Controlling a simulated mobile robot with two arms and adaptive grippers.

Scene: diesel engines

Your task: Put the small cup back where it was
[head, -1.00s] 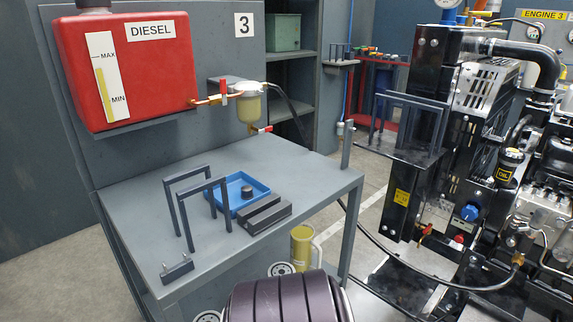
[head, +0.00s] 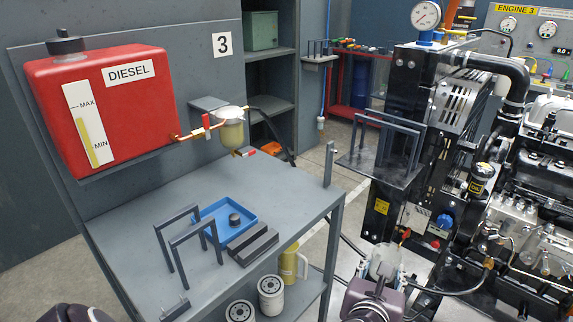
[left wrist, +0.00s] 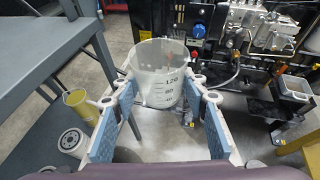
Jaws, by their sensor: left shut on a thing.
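A clear measuring cup (head: 384,262) with dark graduation marks stands upright in my left gripper (head: 379,280), in front of the engine's left side. In the left wrist view the cup (left wrist: 160,75) is between the two blue-padded fingers of the left gripper (left wrist: 160,97), which is shut on it. The cup looks empty, and its lower part is partly hidden by the fingers. My right gripper is not in view.
The grey bench (head: 140,240) holds a blue tray (head: 228,236), dark blocks and two handle frames. A yellow jug (head: 289,264) and white filters (head: 271,292) sit on its lower shelf. The engine (head: 500,215) stands right, with a black shelf (head: 360,167). A hose runs near the cup.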

